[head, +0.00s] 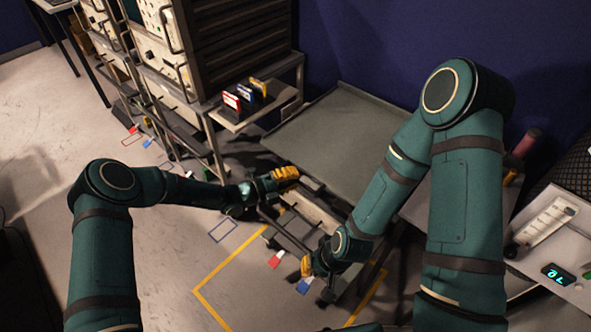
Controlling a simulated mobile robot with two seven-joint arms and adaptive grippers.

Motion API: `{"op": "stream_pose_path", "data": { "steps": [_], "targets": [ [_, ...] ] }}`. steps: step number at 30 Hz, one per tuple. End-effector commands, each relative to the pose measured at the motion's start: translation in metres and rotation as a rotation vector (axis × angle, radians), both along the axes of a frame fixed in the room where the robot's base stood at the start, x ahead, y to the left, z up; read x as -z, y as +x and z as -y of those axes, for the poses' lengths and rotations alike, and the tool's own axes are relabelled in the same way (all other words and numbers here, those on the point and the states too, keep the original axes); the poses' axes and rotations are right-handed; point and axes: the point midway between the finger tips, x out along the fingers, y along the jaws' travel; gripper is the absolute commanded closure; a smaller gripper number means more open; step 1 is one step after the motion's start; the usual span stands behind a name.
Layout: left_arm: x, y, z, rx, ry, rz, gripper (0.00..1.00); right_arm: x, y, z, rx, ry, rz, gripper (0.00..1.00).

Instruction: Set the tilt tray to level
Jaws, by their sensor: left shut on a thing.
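The tilt tray (345,130) is a wide grey panel with a raised rim in the middle of the head view. I cannot tell its exact angle from this view. My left gripper (287,174), with yellow on its fingers, is at the tray's near left edge and shut on it; its fingertips are partly hidden against the edge. My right gripper (316,280) hangs lower, in front of the tray's frame near the floor. Its fingers are too small and dark to judge. My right arm covers the tray's right part.
A side shelf (250,115) with small red, blue and yellow items adjoins a slatted cabinet (240,45). A bench at the right carries a small lit display (557,273) and a white strip (545,222). Yellow tape (222,312) marks the floor; open floor lies left.

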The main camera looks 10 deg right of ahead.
Motion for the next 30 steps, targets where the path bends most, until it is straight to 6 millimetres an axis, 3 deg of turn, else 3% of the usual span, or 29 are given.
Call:
{"op": "stream_pose_path", "data": {
  "steps": [10,13,14,24,30],
  "targets": [
    [0.008,-0.003,0.0,0.003,0.01,-0.006,1.0,0.001,0.001,0.0,0.001,0.0,0.003,1.0],
    [0.009,-0.003,0.0,0.003,0.011,-0.006,0.61,0.001,0.001,0.0,0.001,0.0,0.003,1.0],
    [0.008,-0.003,0.0,0.003,0.01,-0.006,0.59,0.001,0.001,0.0,0.001,0.0,0.002,1.0],
    [0.005,-0.002,-0.003,0.0,0.004,-0.002,0.59,0.001,0.001,0.0,0.001,0.0,0.002,1.0],
    [0.004,-0.008,-0.028,-0.002,0.006,-0.003,0.59,0.001,0.001,0.0,0.001,0.0,0.002,1.0]
  ]
}}
